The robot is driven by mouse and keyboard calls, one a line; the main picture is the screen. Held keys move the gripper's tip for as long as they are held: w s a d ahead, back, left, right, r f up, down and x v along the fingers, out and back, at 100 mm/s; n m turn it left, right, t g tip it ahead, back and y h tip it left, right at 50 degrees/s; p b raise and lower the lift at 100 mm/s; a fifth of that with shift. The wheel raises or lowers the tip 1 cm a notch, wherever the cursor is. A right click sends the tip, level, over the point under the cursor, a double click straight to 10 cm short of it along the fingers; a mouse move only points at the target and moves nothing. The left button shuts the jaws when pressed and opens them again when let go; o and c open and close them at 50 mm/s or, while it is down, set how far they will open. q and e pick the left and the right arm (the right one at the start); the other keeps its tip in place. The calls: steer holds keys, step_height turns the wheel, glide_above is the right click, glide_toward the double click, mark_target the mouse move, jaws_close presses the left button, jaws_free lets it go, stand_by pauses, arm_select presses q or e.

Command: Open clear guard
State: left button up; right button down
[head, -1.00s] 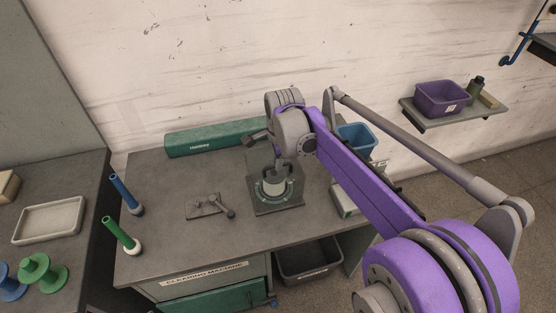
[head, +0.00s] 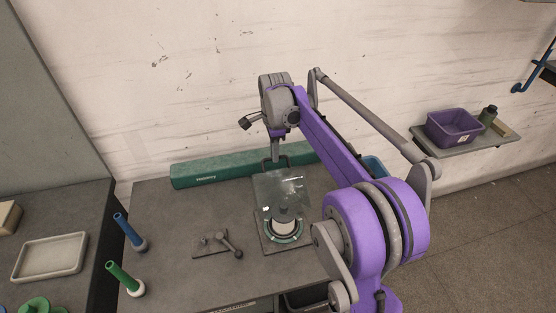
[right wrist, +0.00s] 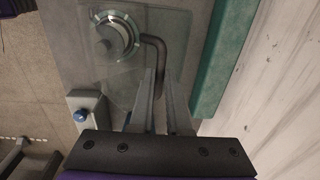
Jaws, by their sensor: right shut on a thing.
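The clear guard (head: 284,187) is a transparent panel over the winder in the head view. It looks raised and tilted above the round green-rimmed seat (head: 283,236) with its pale cylinder. In the right wrist view the guard (right wrist: 122,75) lies to the left of the fingers, with a dark bent handle (right wrist: 157,52) at its edge. My right gripper (head: 275,158) is at the guard's far edge and shut on this handle; in the right wrist view the handle runs down between the fingers (right wrist: 160,82). My left gripper is out of view.
A green long box (head: 210,172) lies along the wall, close beside my right gripper. A plate with a lever (head: 225,241) and blue (head: 128,231) and green (head: 122,277) spindles stand left of the winder. The table between them is clear.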

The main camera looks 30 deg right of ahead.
steer(key=w+d+f+p, duration=0.1)
steer(key=w+f, duration=0.1)
steer(key=w, duration=0.4)
steer(key=w+d+f, duration=0.1)
steer(key=w+f, duration=0.1)
steer(key=w, duration=0.4)
steer(key=shift+w+d+f+p, duration=0.15)
steer(key=shift+d+f+p, duration=0.2)
steer(key=shift+d+f, duration=0.05)
steer(key=c, duration=1.5)
jaws_free()
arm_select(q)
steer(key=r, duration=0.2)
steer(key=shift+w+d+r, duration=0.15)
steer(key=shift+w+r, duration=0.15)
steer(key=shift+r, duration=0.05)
arm_select(e)
steer(key=o, duration=0.6)
steer(key=shift+f, duration=0.1)
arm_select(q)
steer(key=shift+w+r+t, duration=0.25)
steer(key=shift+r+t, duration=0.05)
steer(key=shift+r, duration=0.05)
arm_select(e)
steer(key=r, duration=0.7)
steer(key=s+r, duration=0.1)
steer(key=r, duration=0.2)
steer(key=shift+r, duration=0.4)
